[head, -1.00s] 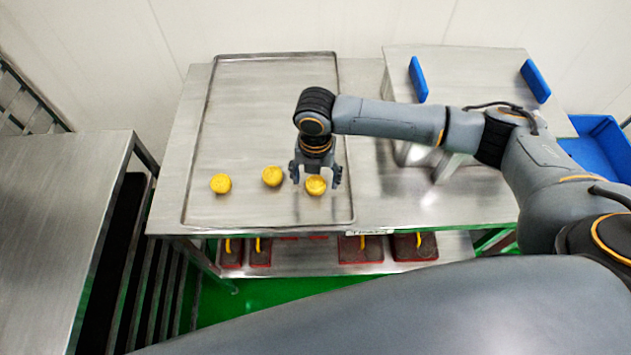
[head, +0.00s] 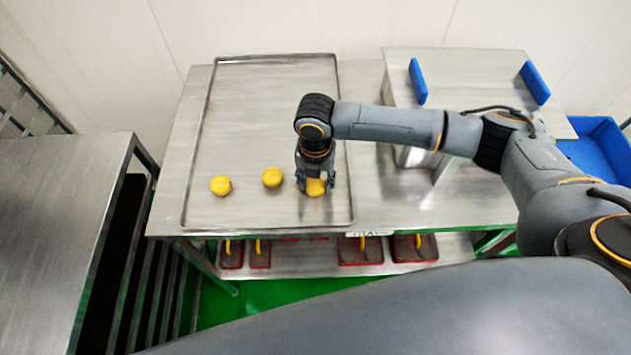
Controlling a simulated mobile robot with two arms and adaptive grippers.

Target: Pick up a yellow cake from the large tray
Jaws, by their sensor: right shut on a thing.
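The large tray (head: 275,90) lies on the metal table, with three yellow cakes near its front edge. One yellow cake (head: 221,186) sits at the left and another yellow cake (head: 272,177) in the middle, both free. My right gripper (head: 315,188) points down over the right yellow cake (head: 316,189) and is shut on it, its fingers on either side. The cake looks to be at tray level; I cannot tell whether it touches the tray. The fingers hide part of this cake. My left gripper is not in view.
A raised metal stand (head: 470,75) with two blue blocks (head: 418,80) is at the right of the table. A blue bin (head: 600,150) is at far right. Red trays (head: 360,252) sit on the lower shelf. Another metal table (head: 60,210) is at left. The tray's back is clear.

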